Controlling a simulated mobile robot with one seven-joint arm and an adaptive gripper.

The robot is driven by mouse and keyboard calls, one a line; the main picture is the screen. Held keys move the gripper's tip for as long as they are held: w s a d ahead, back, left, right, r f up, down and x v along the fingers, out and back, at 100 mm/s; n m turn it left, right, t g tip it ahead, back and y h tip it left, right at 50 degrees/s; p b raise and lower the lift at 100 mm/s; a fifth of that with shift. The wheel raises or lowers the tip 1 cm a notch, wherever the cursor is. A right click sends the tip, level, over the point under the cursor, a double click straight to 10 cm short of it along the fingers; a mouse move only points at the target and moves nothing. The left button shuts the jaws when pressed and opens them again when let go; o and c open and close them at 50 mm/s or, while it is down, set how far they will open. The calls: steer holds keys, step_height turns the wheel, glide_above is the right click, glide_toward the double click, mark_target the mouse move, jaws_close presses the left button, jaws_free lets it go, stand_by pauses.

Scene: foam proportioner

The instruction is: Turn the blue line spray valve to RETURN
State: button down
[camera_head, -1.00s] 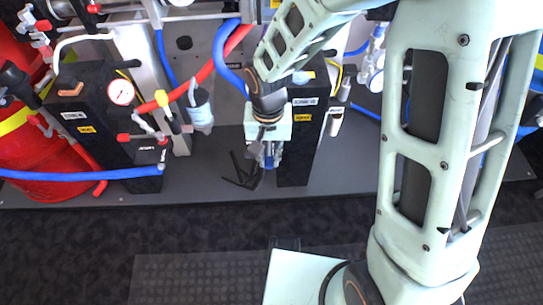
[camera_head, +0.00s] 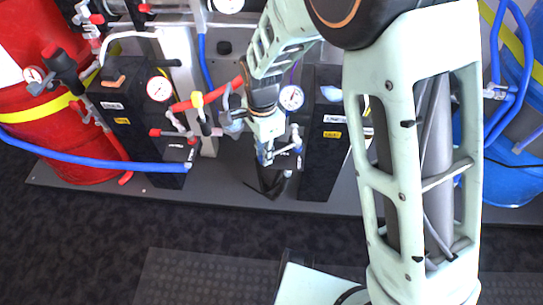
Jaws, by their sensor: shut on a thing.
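The blue line spray valve (camera_head: 297,138) shows as a small blue-handled metal fitting at the front of the right-hand black box. My gripper (camera_head: 265,158) reaches down from above at this valve. Its jaws are shut on a small blue part, which looks like the valve's handle. The fingers and wrist hide most of the handle, so I cannot tell its exact angle. A small label behind the valve is too small to read for the RETURN mark.
A round gauge (camera_head: 291,97) stands just above the valve. The right black box (camera_head: 318,165) carries white and yellow labels. A matching left black box (camera_head: 120,105) has a red-handled valve (camera_head: 158,132). A red drum (camera_head: 50,110) and a blue drum (camera_head: 505,180) stand at either side.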

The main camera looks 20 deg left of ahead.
steer(key=w+a+m+p, duration=0.3)
steer(key=w+m+p, duration=0.1)
steer(key=m, duration=0.3)
steer(key=shift+w+a+p, duration=0.15)
steer(key=shift+w+p, duration=0.2)
steer(key=shift+w, duration=0.55)
steer(key=c, duration=1.9)
jaws_free()
steer(key=shift+o, duration=0.3)
steer(key=shift+r, duration=0.15)
step_height(320, 180, up, 12)
